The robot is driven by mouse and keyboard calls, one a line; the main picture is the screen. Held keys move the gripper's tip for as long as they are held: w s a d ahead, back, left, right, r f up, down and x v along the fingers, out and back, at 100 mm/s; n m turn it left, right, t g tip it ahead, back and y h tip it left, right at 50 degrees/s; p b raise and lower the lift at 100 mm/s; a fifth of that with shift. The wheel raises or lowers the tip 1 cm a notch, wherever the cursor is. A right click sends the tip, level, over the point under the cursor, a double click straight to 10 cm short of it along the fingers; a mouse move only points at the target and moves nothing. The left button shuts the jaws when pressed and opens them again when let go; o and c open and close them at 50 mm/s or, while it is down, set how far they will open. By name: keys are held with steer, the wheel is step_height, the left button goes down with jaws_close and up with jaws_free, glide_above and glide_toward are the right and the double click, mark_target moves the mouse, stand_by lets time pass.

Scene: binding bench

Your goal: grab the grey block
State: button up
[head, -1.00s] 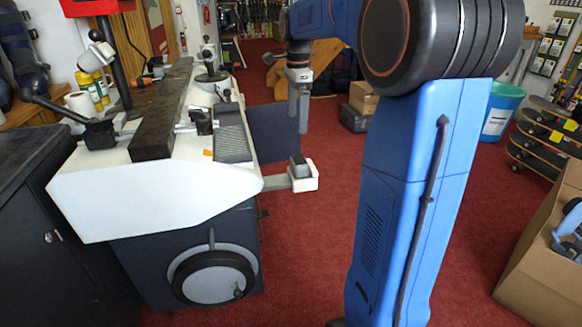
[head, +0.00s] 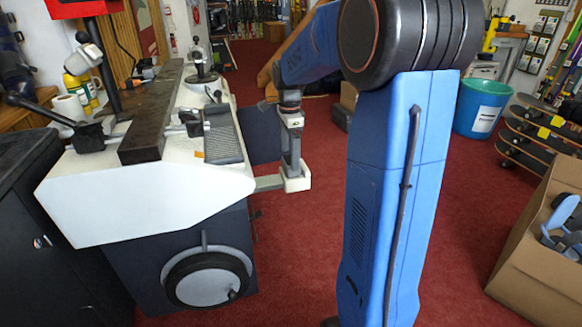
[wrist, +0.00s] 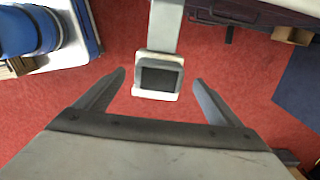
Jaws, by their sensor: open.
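The grey block (wrist: 160,78) sits in a small white holder (wrist: 143,94) at the end of a pale arm, seen at upper middle in the wrist view. In the head view the holder (head: 297,183) sticks out from the right side of the white bench, and my gripper largely hides the block. My gripper (wrist: 159,77) is open, one fingertip left of the block and one right, with a gap on each side in the picture. In the head view my gripper (head: 291,170) points down over the holder. Contact cannot be told.
The white bench (head: 150,200) carries a dark bar (head: 150,130) and several clamps and levers. A blue bin (head: 482,108), skateboards (head: 540,135) and a cardboard box (head: 540,245) stand at the right. Red carpet lies open below the holder.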

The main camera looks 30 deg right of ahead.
steer(key=shift+s+d+f, duration=0.1)
steer(key=shift+d+f, duration=0.1)
steer(key=shift+f, duration=1.75)
steer(key=c, duration=1.2)
steer(key=shift+c, duration=0.2)
steer(key=shift+r, duration=0.1)
